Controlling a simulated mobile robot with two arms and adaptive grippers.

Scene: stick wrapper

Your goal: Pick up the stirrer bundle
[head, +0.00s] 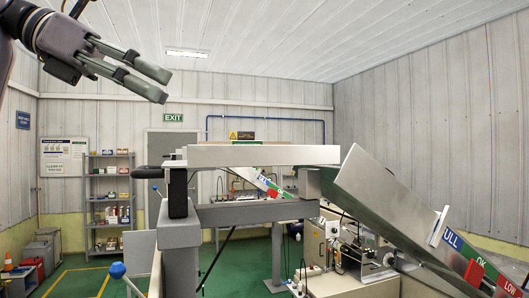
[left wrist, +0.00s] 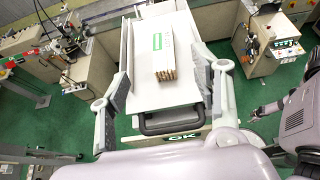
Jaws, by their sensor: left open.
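The stirrer bundle (left wrist: 163,52), wooden sticks in a white wrapper with a green mark, lies on a pale flat tray (left wrist: 143,85) in the left wrist view. Its bare stick ends face the near side. My left gripper (left wrist: 160,72) is open, its fingers showing either side of the tray, with nothing between them. In the head view the left gripper (head: 163,86) is high at the upper left, above the raised platform (head: 262,155). The bundle cannot be made out clearly there. A grey arm with what looks like my right gripper (left wrist: 267,108) shows at the right of the left wrist view.
A black handle (left wrist: 172,122) is at the tray's near edge. A sloped metal chute (head: 385,205) descends rightward from the platform, with coloured FULL, OK and LOW signs. Machines stand behind. A shelf (head: 109,200) stands against the back wall. Air around the left gripper is clear.

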